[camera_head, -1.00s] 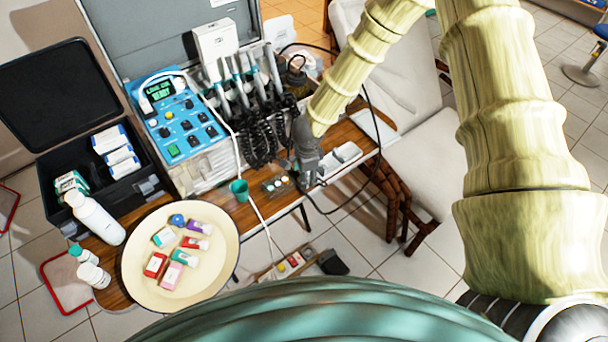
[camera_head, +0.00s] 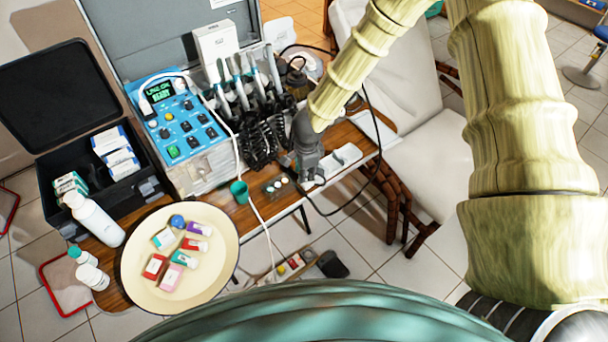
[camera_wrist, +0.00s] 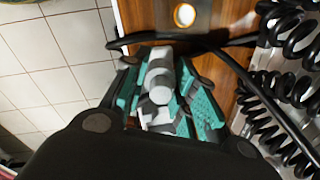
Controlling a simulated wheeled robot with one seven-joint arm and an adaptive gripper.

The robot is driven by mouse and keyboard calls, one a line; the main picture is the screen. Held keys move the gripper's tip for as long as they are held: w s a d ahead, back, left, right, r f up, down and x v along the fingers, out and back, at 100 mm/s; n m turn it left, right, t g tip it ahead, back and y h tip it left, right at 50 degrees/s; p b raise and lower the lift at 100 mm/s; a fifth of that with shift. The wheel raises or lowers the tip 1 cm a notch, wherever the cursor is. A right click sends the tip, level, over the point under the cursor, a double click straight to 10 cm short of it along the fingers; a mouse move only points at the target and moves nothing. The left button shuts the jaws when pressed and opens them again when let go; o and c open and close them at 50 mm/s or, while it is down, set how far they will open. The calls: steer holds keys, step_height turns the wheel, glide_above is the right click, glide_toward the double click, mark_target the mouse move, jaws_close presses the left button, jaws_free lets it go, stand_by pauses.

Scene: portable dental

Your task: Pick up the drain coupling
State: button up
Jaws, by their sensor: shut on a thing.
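The drain coupling (camera_wrist: 160,80), a white and grey ribbed cylinder, sits between the teal-padded fingers of my gripper (camera_wrist: 163,92) in the wrist view. The fingers are shut on it from both sides. In the head view my gripper (camera_head: 308,172) points down at the front edge of the wooden table, right of the coiled black hoses. The coupling cannot be made out clearly there.
The blue control unit (camera_head: 182,125) with upright handpieces stands left of my gripper. A teal cup (camera_head: 239,191) and a small dark tray (camera_head: 270,195) are close by. A black cable (camera_wrist: 185,40) crosses beside the fingers. A cream round tray (camera_head: 210,285) holds several small boxes.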

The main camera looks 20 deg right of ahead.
steer(key=shift+r, duration=0.5)
steer(key=shift+s+r, duration=0.15)
steer(key=shift+r, duration=0.05)
steer(key=s+a+b, duration=0.2)
steer(key=s+b, duration=0.1)
steer(key=s, duration=0.4)
steer(key=s+a+r+b, duration=0.1)
steer(key=s+a+b, duration=0.1)
steer(key=s, duration=0.6)
steer(key=shift+a+r+b, duration=0.2)
steer(key=shift+r+b, duration=0.1)
steer(key=shift+b, duration=0.25)
steer(key=w+d+r+m+p, duration=0.1)
steer(key=w+m, duration=0.2)
steer(key=w, duration=0.2)
steer(key=w+d+m+p, duration=0.2)
steer(key=w+m, duration=0.1)
steer(key=w, duration=0.2)
steer(key=w+d+r+m+g+p, duration=0.1)
steer(key=w+m, duration=0.3)
steer(key=w, duration=0.1)
steer(key=shift+w+d+r, duration=0.25)
steer(key=shift+d+r, duration=0.05)
steer(key=shift+d, duration=0.05)
steer(key=shift+f+b, duration=1.45)
steer(key=shift+f, duration=0.4)
steer(key=shift+r, duration=0.2)
steer(key=shift+f, duration=0.1)
